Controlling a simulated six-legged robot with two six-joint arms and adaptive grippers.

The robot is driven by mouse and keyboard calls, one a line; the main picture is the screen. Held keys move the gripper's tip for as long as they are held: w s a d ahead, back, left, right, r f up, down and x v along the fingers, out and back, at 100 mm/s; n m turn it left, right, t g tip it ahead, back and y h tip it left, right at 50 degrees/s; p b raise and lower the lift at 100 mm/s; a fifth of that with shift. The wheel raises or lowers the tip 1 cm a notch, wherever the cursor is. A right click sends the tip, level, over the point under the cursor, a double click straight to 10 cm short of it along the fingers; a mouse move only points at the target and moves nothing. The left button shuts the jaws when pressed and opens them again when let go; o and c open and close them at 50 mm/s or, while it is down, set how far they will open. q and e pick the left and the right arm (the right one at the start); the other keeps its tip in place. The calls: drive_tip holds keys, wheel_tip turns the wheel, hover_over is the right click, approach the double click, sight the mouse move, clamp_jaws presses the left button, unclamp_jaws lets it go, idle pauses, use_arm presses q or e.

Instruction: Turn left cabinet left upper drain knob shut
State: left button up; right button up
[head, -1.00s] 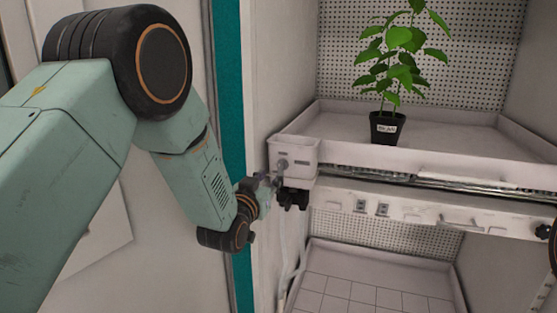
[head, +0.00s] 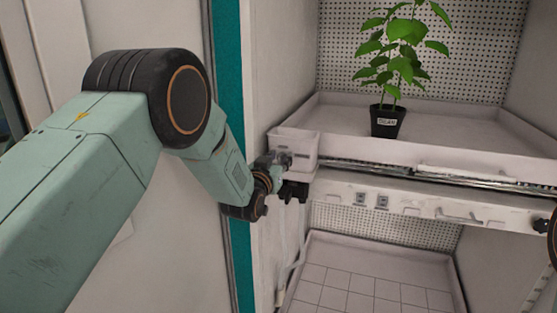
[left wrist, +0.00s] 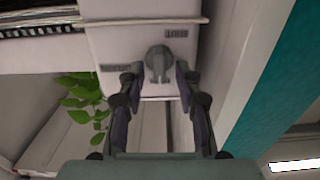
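The drain knob (left wrist: 158,64) is a grey turning knob on the front of a small white drain box (head: 303,143) at the left front corner of the upper tray. In the left wrist view its handle points down the picture, between two small printed labels. My left gripper (left wrist: 158,72) is open, with one finger on each side of the knob. Small gaps seem to show on both sides, though contact is hard to judge. In the head view the left gripper (head: 284,160) is at the box front and largely hides the knob.
A potted plant (head: 386,122) stands on the upper tray (head: 340,128). A ledge with a handle (head: 458,217) runs below it, above a lower tray (head: 370,290). The teal cabinet edge (head: 229,100) and side wall are close to my left arm.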

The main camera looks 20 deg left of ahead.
use_arm(q)
clamp_jaws()
idle(0.3)
drive_tip(key=shift+n, duration=0.4)
drive_tip(key=n+b, duration=0.1)
drive_tip(key=n, duration=0.2)
drive_tip(key=shift+a+f+n+b, duration=0.1)
drive_tip(key=shift+a+n+b, duration=0.1)
drive_tip(key=shift+n+b, duration=0.2)
drive_tip(key=n, duration=0.2)
drive_tip(key=n+b, duration=0.1)
drive_tip(key=n, duration=0.1)
drive_tip(key=shift+a+f+n, duration=0.15)
drive_tip(key=shift+n, duration=0.15)
drive_tip(key=n+b, duration=0.1)
drive_tip(key=n, duration=0.3)
drive_tip(key=shift+a+f, duration=0.15)
drive_tip(key=n+b, duration=0.1)
drive_tip(key=n, duration=0.3)
drive_tip(key=shift+f, duration=0.1)
drive_tip(key=shift+n, duration=0.5)
